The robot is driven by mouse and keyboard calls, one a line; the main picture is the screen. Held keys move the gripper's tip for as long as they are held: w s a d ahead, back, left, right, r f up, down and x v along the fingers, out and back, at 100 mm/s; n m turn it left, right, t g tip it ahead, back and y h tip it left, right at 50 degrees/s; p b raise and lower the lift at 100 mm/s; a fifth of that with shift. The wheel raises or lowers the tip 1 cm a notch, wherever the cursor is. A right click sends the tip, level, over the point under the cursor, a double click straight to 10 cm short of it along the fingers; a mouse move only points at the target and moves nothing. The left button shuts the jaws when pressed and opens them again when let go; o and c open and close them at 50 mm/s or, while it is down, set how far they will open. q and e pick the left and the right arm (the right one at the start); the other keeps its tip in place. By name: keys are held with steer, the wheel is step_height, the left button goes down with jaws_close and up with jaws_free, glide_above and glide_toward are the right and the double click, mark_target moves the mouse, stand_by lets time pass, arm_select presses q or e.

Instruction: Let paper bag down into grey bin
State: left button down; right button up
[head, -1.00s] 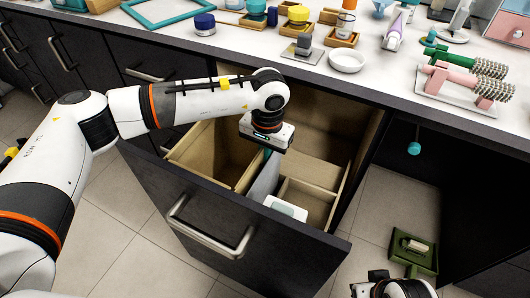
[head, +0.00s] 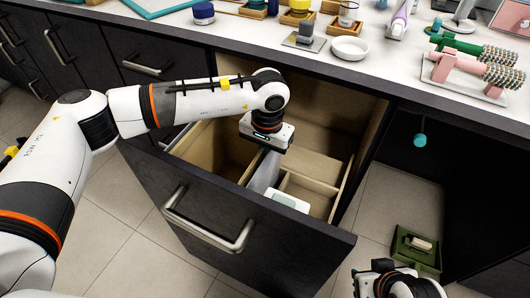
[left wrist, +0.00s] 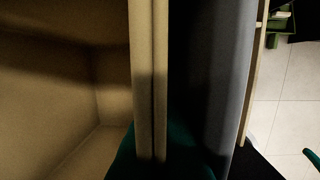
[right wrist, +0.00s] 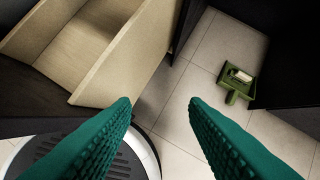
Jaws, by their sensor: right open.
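My right gripper (right wrist: 160,103) is open and empty, low right of the drawer.
The drawer front with its handle (head: 207,222) stands before the bin. Right of the bin are wooden compartments (head: 310,190) and a white item (head: 287,203). A crowded countertop lies behind. A green tray (head: 416,250) sits on the floor at the right.

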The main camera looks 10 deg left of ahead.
arm_select(q)
steer(key=shift+f+b, duration=0.35)
steer(key=shift+f, duration=0.1)
steer(key=c, duration=1.6)
jaws_free()
steer(key=shift+d, duration=0.1)
arm_select(e)
steer(key=shift+w+a+r+t, duration=0.1)
steer(key=shift+w+a+t, duration=0.15)
steer(key=shift+w, duration=0.25)
steer(key=shift+w+a+r+t, duration=0.1)
steer(key=shift+w+t, duration=0.25)
steer(key=shift+w, duration=0.1)
arm_select(q)
steer(key=shift+s, duration=0.1)
step_height(320, 180, up, 12)
steer(key=p, duration=0.2)
steer(key=shift+d, duration=0.15)
arm_select(e)
steer(key=s+g, duration=0.1)
steer(key=s+d+g, duration=0.1)
steer(key=s, duration=0.2)
steer(key=shift+s+d+f+g, duration=0.2)
steer(key=shift+s+d+g, duration=0.1)
steer(key=shift+s+g, duration=0.1)
steer(key=shift+a, duration=0.1)
